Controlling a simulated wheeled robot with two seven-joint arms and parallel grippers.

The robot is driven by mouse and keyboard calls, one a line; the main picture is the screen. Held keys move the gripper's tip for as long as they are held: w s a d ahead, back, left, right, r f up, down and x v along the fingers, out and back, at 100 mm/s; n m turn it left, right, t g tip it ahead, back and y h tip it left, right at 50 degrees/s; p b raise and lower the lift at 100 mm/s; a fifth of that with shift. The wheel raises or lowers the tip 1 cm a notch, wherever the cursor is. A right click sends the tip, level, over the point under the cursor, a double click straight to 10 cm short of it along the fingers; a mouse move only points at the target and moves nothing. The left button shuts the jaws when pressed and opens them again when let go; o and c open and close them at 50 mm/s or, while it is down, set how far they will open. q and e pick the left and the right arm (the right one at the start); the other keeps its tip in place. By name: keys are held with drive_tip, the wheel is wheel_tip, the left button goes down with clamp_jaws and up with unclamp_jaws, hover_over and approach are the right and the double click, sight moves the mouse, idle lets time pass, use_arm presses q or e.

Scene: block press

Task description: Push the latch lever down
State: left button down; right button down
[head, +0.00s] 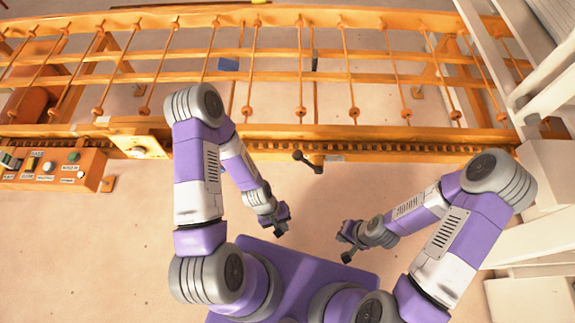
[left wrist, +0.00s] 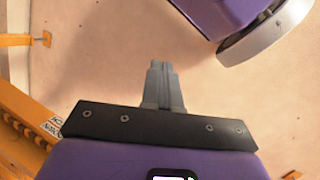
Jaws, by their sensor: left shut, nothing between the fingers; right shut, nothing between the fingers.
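The latch lever (head: 307,161) is a short dark handle on the front orange rail of the press, near the middle of the head view. It sticks out from the rail at a slant. My left gripper (head: 279,228) is shut and empty, below and a little left of the lever, apart from it. Its closed fingers also show in the left wrist view (left wrist: 162,85), over bare floor. My right gripper (head: 346,244) is shut and empty, below and right of the lever, also apart from it. The lever cannot be made out in the left wrist view.
An orange control box (head: 52,168) with several buttons stands at the left. The orange frame (head: 390,137) with rails and rods spans the back. White structures (head: 548,185) stand at the right. The floor (head: 130,235) in front of the frame is clear.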

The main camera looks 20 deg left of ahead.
use_arm(q)
drive_tip(key=w+d+f+n+g+h+b, duration=0.1)
drive_tip(key=d+f+n+h+b, duration=0.3)
drive_tip(key=n, duration=0.6)
drive_tip(key=w+f+n+h+b, duration=0.1)
drive_tip(key=f+n+h+b, duration=0.15)
drive_tip(key=n+h, duration=0.6)
drive_tip(key=w+a+n+t+b, duration=0.1)
drive_tip(key=w+a+n+t, duration=0.2)
drive_tip(key=a+n+t, duration=0.2)
drive_tip(key=w+a+n+t+b, duration=0.1)
drive_tip(key=w+a+n+t, duration=0.3)
drive_tip(key=n+t, duration=0.5)
drive_tip(key=w+a+n+t+y+b, duration=0.1)
drive_tip(key=w+a+n+t, duration=0.2)
drive_tip(key=a+n+t, duration=0.4)
drive_tip(key=n, duration=0.4)
drive_tip(key=shift+w+a+f+n+b, duration=0.2)
drive_tip(key=shift+w+n+b, duration=0.15)
